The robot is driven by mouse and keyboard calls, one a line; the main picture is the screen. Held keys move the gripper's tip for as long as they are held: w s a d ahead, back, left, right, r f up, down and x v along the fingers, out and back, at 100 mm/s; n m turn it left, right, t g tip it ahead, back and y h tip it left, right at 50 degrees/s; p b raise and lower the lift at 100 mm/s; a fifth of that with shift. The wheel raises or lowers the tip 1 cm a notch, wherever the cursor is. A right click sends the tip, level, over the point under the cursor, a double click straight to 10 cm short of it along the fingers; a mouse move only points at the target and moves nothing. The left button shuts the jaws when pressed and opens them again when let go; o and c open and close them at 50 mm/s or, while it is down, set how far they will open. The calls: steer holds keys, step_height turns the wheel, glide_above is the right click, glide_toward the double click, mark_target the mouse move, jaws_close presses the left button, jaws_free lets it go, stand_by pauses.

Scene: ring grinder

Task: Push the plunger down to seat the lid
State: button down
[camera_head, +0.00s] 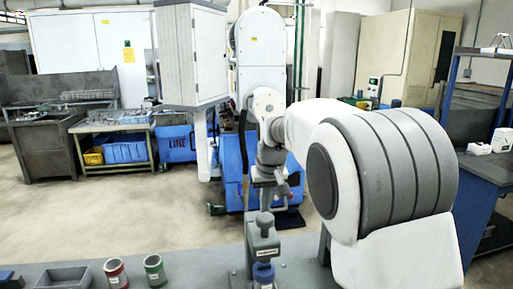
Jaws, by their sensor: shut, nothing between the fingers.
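A grey press with its plunger (263,230) stands on the workbench at the bottom middle of the head view. My gripper (266,195) points down just above the plunger, shut and empty. The fingertips look close to the plunger's top, but I cannot tell whether they touch it.
A red container (116,273), a green container (154,270) and a grey open bin (63,278) stand left on the workbench (205,272). The bench between the green container and the press is clear. A blue side table (485,172) is at right.

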mark_target(266, 218)
steer(key=shift+f, duration=0.15)
steer(key=shift+f+b, duration=1.2)
steer(key=shift+f, duration=0.5)
steer(key=shift+s+f, duration=0.1)
steer(key=shift+f, duration=0.05)
steer(key=shift+s+f, duration=0.1)
steer(key=shift+f, duration=0.1)
steer(key=shift+w+r+p, duration=0.2)
steer(key=shift+r+p, duration=3.4)
steer(key=shift+r, duration=1.2)
